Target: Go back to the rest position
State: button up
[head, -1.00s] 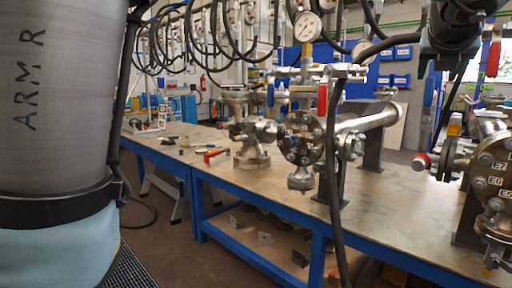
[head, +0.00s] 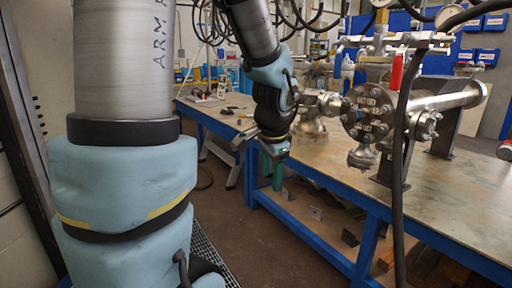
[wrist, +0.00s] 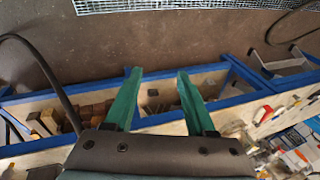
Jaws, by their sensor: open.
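My gripper (head: 271,178) hangs with its green fingers pointing down, just off the front edge of the workbench (head: 345,195) in the head view. In the wrist view my gripper (wrist: 159,76) shows two green fingers spread apart with nothing between them. The flanged vessel (head: 370,114) with bolted round plate stands on the bench to the right of my gripper, apart from it. My gripper is empty and touches nothing that I can see.
Black hoses hang above the bench, and one black hose (head: 399,170) runs down in front of it. A red-handled valve (head: 397,70) stands above the vessel. The lower shelf (head: 318,210) holds several small pieces. Floor (head: 235,215) is clear below my gripper.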

jog(key=s+a+f+n+g, duration=0.2)
jog(key=s+a+f+n, duration=0.45)
jog(key=a+n, duration=0.4)
notch_tip(320, 180, up, 18)
jog(key=p, duration=1.7)
jog(key=shift+s+r+n+p, duration=0.25)
jog(key=shift+s+n+p, duration=0.05)
jog(key=shift+n+p, duration=0.15)
dwell(0.4)
